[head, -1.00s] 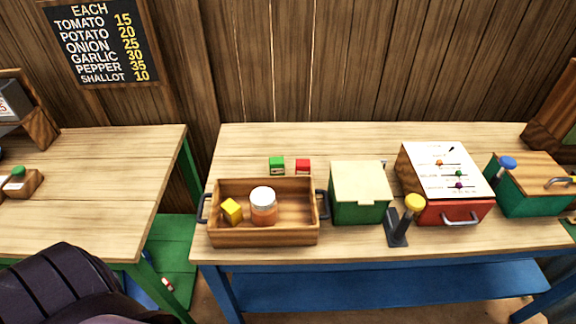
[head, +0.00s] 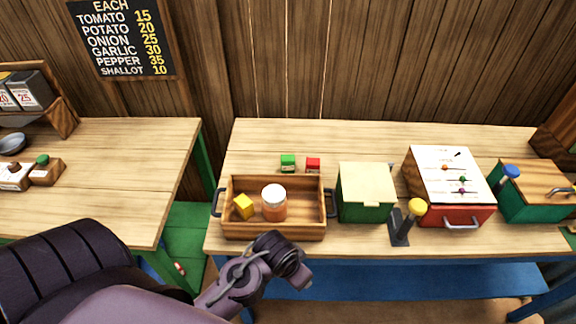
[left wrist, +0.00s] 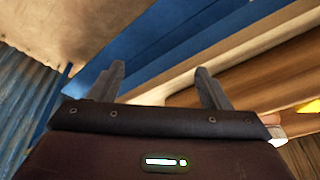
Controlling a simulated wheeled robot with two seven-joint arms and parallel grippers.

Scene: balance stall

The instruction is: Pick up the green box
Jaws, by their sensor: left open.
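A larger green box with a pale lid (head: 366,195) stands right of the tray. My right gripper is not in view.
A yellow-knobbed lever (head: 417,206) and a red-fronted box (head: 458,216) stand to the right. The table behind the small boxes is clear.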

